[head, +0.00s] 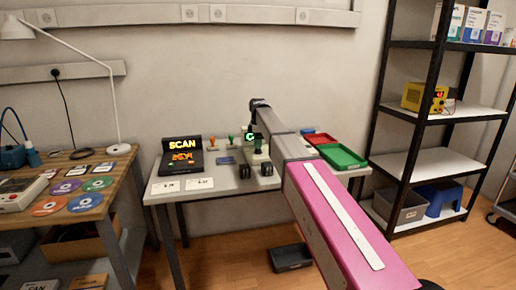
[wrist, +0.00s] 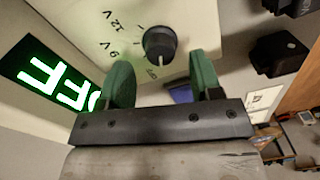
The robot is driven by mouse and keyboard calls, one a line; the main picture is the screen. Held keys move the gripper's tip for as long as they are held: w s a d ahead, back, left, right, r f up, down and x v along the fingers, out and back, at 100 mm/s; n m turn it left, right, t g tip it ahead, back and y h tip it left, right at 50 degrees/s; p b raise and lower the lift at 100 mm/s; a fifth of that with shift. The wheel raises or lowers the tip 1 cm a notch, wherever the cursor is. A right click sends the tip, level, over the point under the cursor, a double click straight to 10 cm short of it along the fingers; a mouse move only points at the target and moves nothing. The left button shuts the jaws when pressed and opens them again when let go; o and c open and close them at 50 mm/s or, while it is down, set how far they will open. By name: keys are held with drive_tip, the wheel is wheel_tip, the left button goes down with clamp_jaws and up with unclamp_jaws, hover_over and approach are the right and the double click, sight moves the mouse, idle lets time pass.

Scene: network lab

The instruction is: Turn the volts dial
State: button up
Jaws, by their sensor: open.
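The volts dial (wrist: 160,44) is a round dark knob on a cream panel (wrist: 185,14), seen in the wrist view. In the head view, my arm hides most of the device.
The device stands on a grey table (head: 225,188). A black box with an orange SCAN sign (head: 181,157) and stamps (head: 212,142) are left of it. Red (head: 318,138) and green trays (head: 343,156) are to the right. Black blocks (head: 246,171) sit near the front edge.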

sight(258, 150)
drive_tip(key=shift+f, duration=1.3)
drive_tip(key=shift+c, duration=0.2)
drive_tip(key=c, duration=0.9)
